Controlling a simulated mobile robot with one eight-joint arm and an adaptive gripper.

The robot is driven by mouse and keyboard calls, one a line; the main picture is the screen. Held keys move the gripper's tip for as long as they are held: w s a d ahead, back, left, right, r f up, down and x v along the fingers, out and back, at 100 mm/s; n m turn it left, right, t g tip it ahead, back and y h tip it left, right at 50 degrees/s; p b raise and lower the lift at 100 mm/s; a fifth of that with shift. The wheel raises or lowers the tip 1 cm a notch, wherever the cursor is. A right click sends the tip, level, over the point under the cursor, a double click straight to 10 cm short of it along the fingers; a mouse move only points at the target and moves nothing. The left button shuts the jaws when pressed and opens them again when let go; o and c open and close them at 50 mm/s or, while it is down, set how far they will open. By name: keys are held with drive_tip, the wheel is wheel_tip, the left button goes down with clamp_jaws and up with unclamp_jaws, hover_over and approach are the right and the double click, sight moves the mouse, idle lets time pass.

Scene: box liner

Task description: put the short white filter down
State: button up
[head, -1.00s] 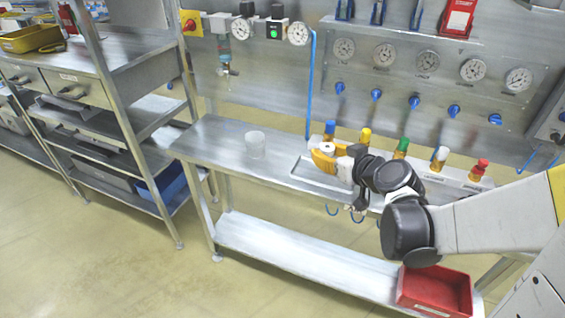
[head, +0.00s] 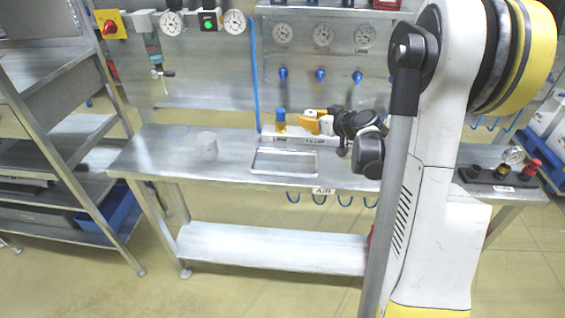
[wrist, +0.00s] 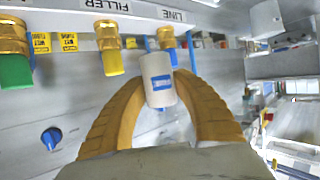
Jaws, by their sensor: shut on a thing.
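In the head view my gripper (head: 308,122) is at the back of the steel bench, just right of the blue-topped valve. It points left and appears above the bench top; the exact height is unclear. The filter is small and partly hidden there. A shallow metal tray (head: 285,174) lies on the bench in front and to the left of my gripper.
The coloured valves stand along the back edge, with the blue-topped one (head: 281,120) close to my gripper. A panel with gauges (head: 323,36) rises behind.

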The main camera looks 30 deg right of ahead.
drive_tip(key=b, duration=0.4)
hover_over(276, 161)
wheel_tip(276, 161, down, 7)
drive_tip(key=shift+s+r, duration=0.1)
drive_tip(key=shift+a+f+b, duration=0.1)
drive_tip(key=shift+f+b, duration=1.2)
drive_tip(key=shift+f, duration=0.7)
drive_tip(key=shift+f, duration=0.15)
drive_tip(key=shift+f, duration=0.15)
drive_tip(key=o, duration=1.1)
drive_tip(key=shift+r, duration=0.25)
